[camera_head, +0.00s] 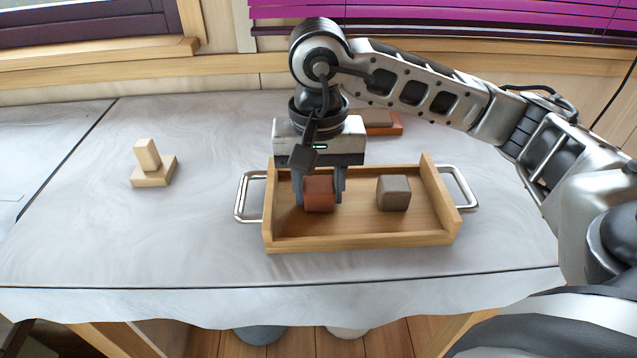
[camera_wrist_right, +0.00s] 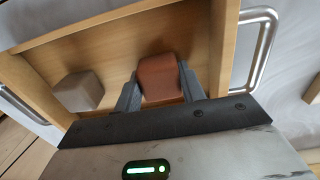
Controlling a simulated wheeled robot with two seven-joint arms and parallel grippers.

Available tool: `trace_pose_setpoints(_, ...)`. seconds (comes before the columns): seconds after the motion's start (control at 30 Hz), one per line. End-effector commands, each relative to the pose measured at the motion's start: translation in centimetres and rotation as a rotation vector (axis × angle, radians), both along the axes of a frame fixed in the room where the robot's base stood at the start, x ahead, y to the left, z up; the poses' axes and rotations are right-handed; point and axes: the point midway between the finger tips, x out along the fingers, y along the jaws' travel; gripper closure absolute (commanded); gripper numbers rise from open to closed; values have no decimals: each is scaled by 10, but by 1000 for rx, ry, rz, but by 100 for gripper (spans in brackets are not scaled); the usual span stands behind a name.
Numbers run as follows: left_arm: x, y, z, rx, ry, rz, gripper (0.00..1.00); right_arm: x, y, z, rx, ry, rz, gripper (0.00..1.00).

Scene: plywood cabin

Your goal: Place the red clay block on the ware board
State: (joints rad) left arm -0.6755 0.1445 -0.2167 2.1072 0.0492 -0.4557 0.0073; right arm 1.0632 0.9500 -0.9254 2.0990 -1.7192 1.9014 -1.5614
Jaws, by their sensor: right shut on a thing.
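The red clay block (camera_head: 319,196) is inside the left part of a wooden tray (camera_head: 365,240) with metal handles. My right gripper (camera_head: 320,188) reaches down from above and is shut on it, one finger on each side. The right wrist view also shows the block (camera_wrist_right: 160,78) between the fingers (camera_wrist_right: 160,95). I cannot tell whether the block touches the tray floor. No thing is clearly marked as the ware board. A flat reddish-brown board (camera_head: 384,130) lies behind the tray, partly hidden by my arm. My left gripper is not in view.
A grey-brown block (camera_head: 394,193) stands in the tray's right part, apart from the red one. A brown block (camera_head: 374,117) lies on the back board. A small pale wooden piece (camera_head: 153,176) with an upright block (camera_head: 147,154) is at left. The table between is clear.

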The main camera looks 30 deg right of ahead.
Motion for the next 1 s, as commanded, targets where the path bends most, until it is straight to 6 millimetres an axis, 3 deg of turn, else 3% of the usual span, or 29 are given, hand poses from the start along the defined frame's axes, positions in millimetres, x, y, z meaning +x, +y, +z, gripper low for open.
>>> trace_pose_setpoints(0.17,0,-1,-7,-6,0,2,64,0,0,-6,0,-1,0,86)
trace_pose_setpoints(0.2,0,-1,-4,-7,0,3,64,0,0,-3,1,-1,0,49)
trace_pose_setpoints(0.27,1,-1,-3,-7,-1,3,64,0,0,-3,1,-1,0,38)
trace_pose_setpoints(0.67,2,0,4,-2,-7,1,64,0,0,5,1,-2,0,38)
trace_pose_setpoints(0.9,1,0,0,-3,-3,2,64,1,1,54,2,-7,1,38)
trace_pose_setpoints(1.0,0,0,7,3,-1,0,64,1,0,78,0,-8,-1,38)
